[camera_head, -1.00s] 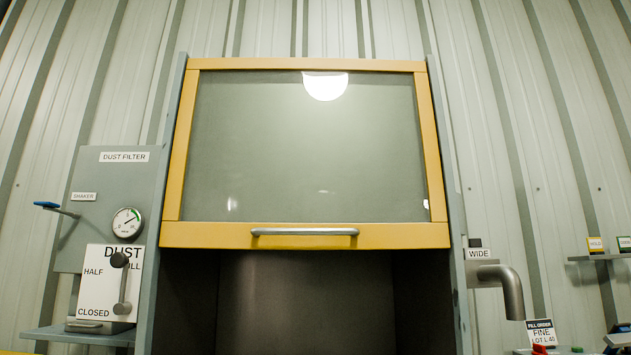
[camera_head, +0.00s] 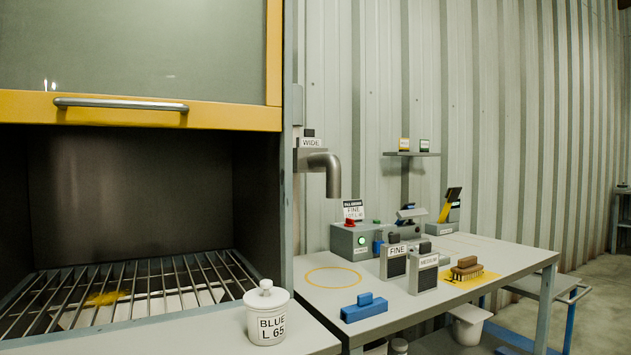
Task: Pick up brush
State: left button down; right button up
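A brush (camera_head: 467,268) with a brown wooden back and pale bristles lies on a yellow mat (camera_head: 483,281) near the right end of the grey side table (camera_head: 505,254). A grey block labelled MEDIUM stands just left of it. Neither of my grippers shows in the head view, so nothing is seen near the brush.
FINE (camera_head: 396,262) and MEDIUM (camera_head: 424,272) blocks, a blue block (camera_head: 364,308) and a control box (camera_head: 352,241) stand on the table. A lidded BLUE L 65 jar (camera_head: 267,314) sits beside the grated hood (camera_head: 130,290). A wheeled cart (camera_head: 545,283) stands beyond the table.

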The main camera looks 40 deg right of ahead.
aim_at(467, 267)
jog(key=z, duration=2.3)
jog(key=u, duration=1.45)
jog(key=z, duration=1.4)
jog(key=i+l, duration=0.25)
jog(key=i, duration=0.25)
jog(key=i+l, duration=0.25)
jog(key=i, duration=0.3)
